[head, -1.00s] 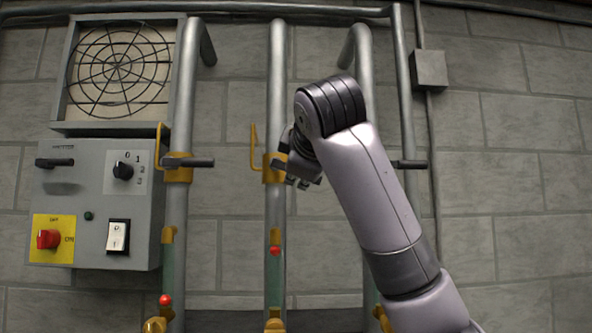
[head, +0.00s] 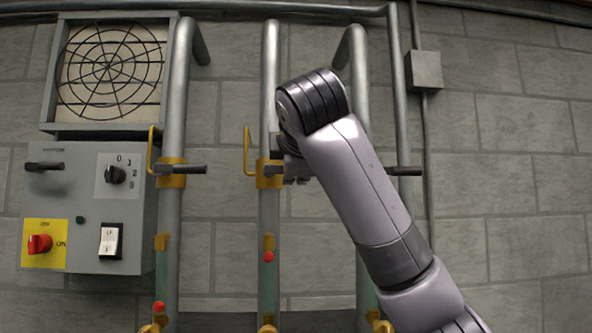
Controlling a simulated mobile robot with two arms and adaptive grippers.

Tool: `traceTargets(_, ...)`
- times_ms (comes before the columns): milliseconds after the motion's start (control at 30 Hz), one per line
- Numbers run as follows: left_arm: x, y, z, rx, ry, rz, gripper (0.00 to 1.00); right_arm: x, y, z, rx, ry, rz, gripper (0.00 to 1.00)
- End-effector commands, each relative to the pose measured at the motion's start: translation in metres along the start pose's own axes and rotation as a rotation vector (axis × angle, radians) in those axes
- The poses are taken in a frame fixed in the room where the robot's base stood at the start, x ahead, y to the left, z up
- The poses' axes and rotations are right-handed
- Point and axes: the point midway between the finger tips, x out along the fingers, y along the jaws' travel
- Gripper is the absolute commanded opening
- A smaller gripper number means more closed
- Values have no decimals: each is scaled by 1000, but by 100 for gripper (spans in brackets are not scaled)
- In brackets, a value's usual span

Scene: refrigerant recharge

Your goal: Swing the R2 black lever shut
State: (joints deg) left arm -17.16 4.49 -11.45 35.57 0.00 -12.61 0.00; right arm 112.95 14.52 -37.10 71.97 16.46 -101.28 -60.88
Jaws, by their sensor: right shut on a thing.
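Three vertical grey pipes each carry a yellow valve bracket. The bracket on the middle pipe (head: 267,174) is where my right gripper (head: 288,168) sits, just right of the pipe. I take this valve's black lever to be the R2 lever; no R2 label is readable. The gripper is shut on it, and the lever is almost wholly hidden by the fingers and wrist. The left pipe's black lever (head: 186,169) lies horizontal, pointing right. The end of the right pipe's black lever (head: 404,171) shows beyond my forearm, also horizontal. My left gripper is not in view.
A grey control box (head: 90,205) with a red switch (head: 39,243) and knobs stands at the left, below a fan grille (head: 110,70). Sight tubes with red balls (head: 268,257) are below the valves. My right forearm covers part of the right pipe.

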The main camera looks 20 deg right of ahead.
Motion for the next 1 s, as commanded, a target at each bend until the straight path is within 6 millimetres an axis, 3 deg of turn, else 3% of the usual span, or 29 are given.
traceTargets(167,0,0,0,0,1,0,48,-1,1,0,-4,-1,4,0)
traceTargets(200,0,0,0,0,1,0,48,-1,1,0,-3,-1,4,16)
traceTargets(500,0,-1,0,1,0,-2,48,0,1,0,-1,-1,2,36)
traceTargets(833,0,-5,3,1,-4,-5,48,-2,1,0,0,0,2,36)
traceTargets(1000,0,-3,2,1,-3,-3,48,-23,2,0,0,2,6,36)
